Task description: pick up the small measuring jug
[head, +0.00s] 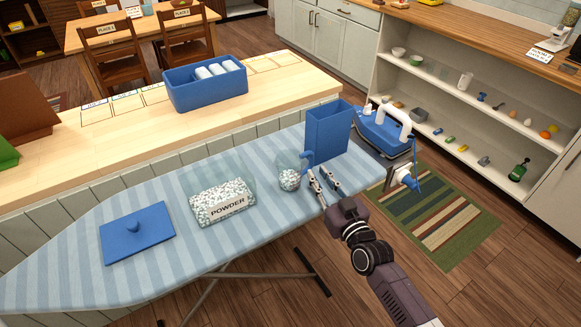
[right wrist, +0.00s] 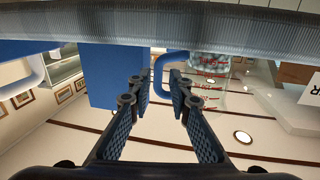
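The small measuring jug (head: 289,180) is clear with a blue handle and stands on the striped ironing board, with white granules low inside it. In the right wrist view the jug (right wrist: 208,66) shows red markings, and its handle appears between and beyond my fingertips. My right gripper (head: 321,175) is just right of the jug, close to the handle side. In the right wrist view the fingers (right wrist: 160,84) are apart with nothing clamped; whether either touches the handle I cannot tell. My left gripper is not in view.
The ironing board (head: 70,270) also holds a clear tub of powder (head: 222,203), a blue lid (head: 137,233), a tall blue container (head: 328,130) and a blue-and-white iron (head: 383,135). The blue container stands close behind my right gripper. A wooden counter (head: 120,130) runs behind.

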